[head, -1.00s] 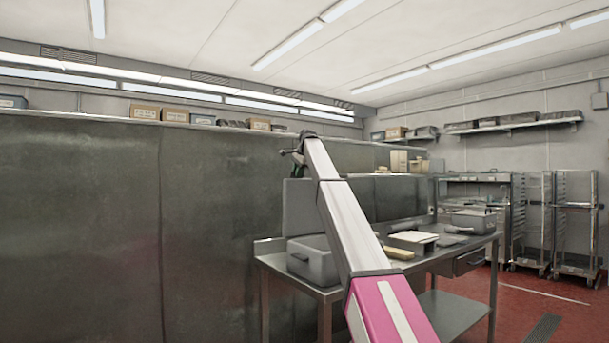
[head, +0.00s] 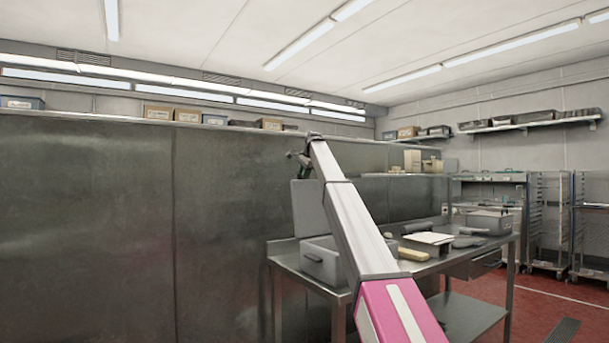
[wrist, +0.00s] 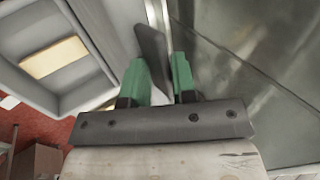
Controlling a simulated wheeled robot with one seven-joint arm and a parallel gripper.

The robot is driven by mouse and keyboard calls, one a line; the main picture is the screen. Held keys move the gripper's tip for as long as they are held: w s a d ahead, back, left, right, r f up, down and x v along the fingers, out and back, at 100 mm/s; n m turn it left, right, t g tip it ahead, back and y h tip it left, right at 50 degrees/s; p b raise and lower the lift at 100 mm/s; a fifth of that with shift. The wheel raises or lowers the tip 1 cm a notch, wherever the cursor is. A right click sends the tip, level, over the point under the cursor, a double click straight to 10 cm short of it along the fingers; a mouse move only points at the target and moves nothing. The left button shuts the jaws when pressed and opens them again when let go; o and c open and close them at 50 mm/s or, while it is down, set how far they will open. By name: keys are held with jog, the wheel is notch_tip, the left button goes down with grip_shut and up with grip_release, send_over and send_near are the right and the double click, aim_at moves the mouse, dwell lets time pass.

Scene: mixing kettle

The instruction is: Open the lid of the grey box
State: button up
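The grey box (head: 322,262) stands on the steel table, left of my arm. Its lid (head: 305,207) stands upright at the back of the box, so the box is open. My gripper (head: 304,172) is at the lid's top edge. In the wrist view, the green fingers of my gripper (wrist: 165,72) are apart, with a thin dark grey piece (wrist: 150,42), seemingly part of the lid, between them. Firm contact is not clear. The open box shows at upper left of that view, its rim (wrist: 88,40) visible and a pale yellow block (wrist: 54,57) inside.
A tall dark metal wall (head: 90,220) rises on the left, close behind the lid. The steel table (head: 440,265) also carries a yellow block (head: 413,254), a white board (head: 428,238) and another grey container (head: 490,222).

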jog(key=shift+s+f, duration=0.25)
jog(key=shift+f, duration=0.15)
jog(key=v, duration=1.1)
jog(key=shift+w+r, duration=0.25)
jog(key=shift+r, duration=0.05)
